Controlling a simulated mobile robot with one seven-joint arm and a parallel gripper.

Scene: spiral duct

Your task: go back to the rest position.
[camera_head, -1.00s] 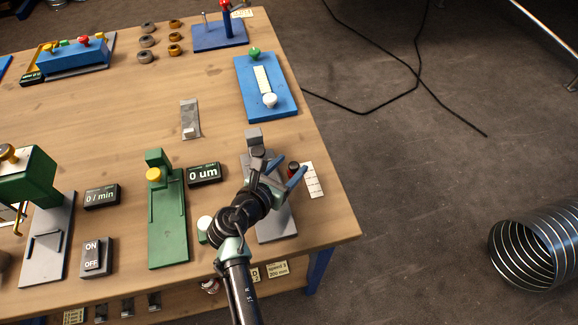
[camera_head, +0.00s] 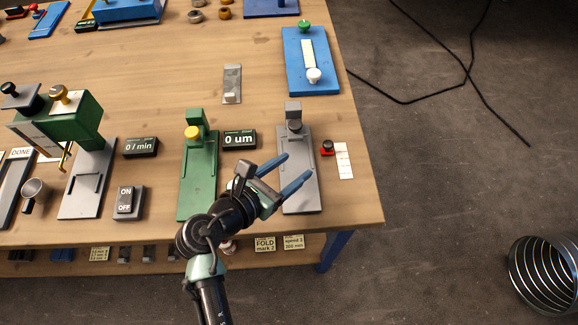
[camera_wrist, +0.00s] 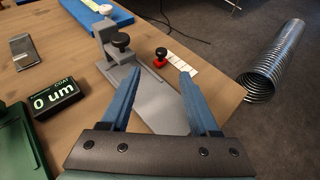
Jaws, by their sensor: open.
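My gripper (camera_head: 297,172) has two blue fingers spread apart with nothing between them. In the head view it hangs over the near part of a grey stand (camera_head: 296,140) at the table's right front. In the wrist view the open fingers (camera_wrist: 160,88) frame the same grey stand (camera_wrist: 160,105), which has a black knob on its post. I cannot tell whether the fingers touch the stand.
A green stand (camera_head: 199,180) and a "0 um" display (camera_head: 240,140) are left of my gripper. A red-black knob (camera_head: 327,148) and white strip (camera_head: 343,160) lie right. The wooden table's (camera_head: 360,205) right edge is close; a spiral duct (camera_head: 545,275) lies on the floor.

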